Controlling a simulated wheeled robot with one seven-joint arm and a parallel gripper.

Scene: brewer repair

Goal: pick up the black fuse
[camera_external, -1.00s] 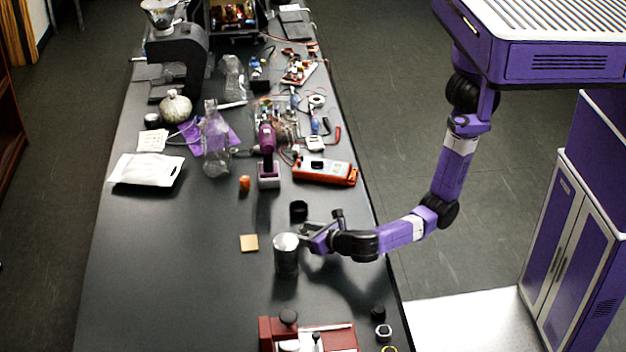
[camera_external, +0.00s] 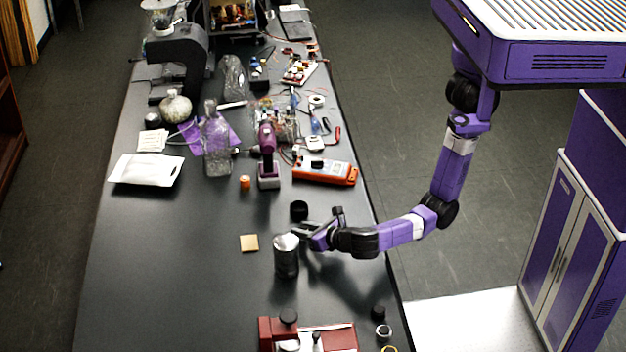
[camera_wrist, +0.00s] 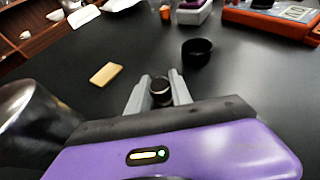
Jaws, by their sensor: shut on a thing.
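The black fuse (camera_wrist: 161,90) is a small dark cylinder with a pale rim, seen between the fingertips in the wrist view. My gripper (camera_wrist: 161,84) is shut on it, one grey finger on each side. In the external view my gripper (camera_external: 306,235) is low over the table, just right of a metal canister. The fuse cannot be made out there. I cannot tell whether it touches the table.
The metal canister (camera_external: 286,258) stands close beside my gripper. A black round cap (camera_external: 299,210) lies just beyond, and a tan block (camera_external: 249,243) lies to the left. A red device (camera_external: 310,338) sits at the front. The table's left front is clear.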

